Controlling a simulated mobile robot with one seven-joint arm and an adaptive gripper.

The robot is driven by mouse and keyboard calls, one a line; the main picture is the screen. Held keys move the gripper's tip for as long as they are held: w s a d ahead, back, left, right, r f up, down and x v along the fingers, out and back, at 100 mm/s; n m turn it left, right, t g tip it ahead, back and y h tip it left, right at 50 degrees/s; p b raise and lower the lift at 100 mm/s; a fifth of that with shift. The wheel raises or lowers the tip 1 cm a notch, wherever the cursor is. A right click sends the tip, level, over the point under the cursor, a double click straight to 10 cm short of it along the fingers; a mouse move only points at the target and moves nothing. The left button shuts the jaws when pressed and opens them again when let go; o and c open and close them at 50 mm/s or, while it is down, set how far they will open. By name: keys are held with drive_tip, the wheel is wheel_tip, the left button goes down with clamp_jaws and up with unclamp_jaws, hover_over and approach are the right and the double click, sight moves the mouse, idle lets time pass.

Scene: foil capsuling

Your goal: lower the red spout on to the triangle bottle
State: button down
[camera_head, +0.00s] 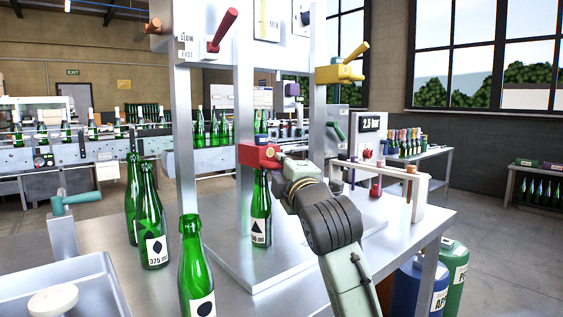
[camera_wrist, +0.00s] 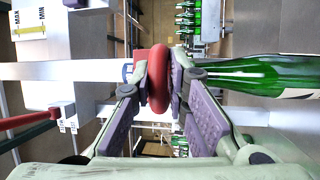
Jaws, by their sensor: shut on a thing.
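The red spout (camera_head: 256,156) is held in my gripper (camera_head: 279,154), at the top of the triangle bottle (camera_head: 261,205). In the wrist view the red spout (camera_wrist: 158,75) sits between the two finger pads of my gripper (camera_wrist: 160,88), which are shut on it. The triangle bottle is green glass, upright, with a white label bearing a black triangle. In the wrist view the bottle (camera_wrist: 250,74) lies sideways in the picture, its neck pointing at the spout. The bottle's mouth is hidden by a finger and the spout, so I cannot tell whether they touch.
Other green bottles stand left: one labelled 375 (camera_head: 151,225) and one in front (camera_head: 192,265). A metal tray (camera_head: 95,285) is at front left. Metal posts (camera_head: 184,130) rise behind. A small rack (camera_head: 421,190) stands right. The plate's front part is clear.

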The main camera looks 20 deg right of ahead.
drive_tip(key=shift+f, duration=0.25)
drive_tip(key=c, duration=1.6)
unclamp_jaws()
drive_tip(key=shift+r, duration=0.1)
drive_tip(key=s+f, duration=0.1)
drive_tip(key=s, duration=1.1)
drive_tip(key=shift+a+f, duration=0.3)
drive_tip(key=shift+f, duration=0.05)
